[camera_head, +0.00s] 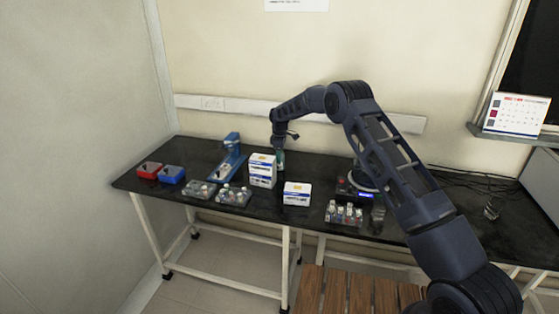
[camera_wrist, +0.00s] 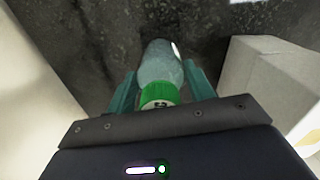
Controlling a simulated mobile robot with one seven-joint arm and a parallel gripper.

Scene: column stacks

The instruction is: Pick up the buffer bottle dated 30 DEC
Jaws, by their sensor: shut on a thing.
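A clear bottle with a bright green cap (camera_wrist: 160,94) is between the two teal fingers of my gripper (camera_wrist: 160,92) in the wrist view. The fingers are shut on it around the cap and shoulder. Its body (camera_wrist: 158,62) points away over the black bench top, and its date cannot be read. In the head view my gripper (camera_head: 280,152) is low over the back of the bench, with the bottle (camera_head: 280,162) below it, partly hidden behind a white box. Whether the bottle touches the bench is not clear.
A stack of white boxes (camera_head: 262,172) stands just left of the bottle, and a single white box (camera_head: 297,194) is in front. A blue device (camera_head: 229,160), racks of vials (camera_head: 234,196) and red (camera_head: 149,170) and blue boxes (camera_head: 172,174) are further left. Another vial rack (camera_head: 344,213) is right.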

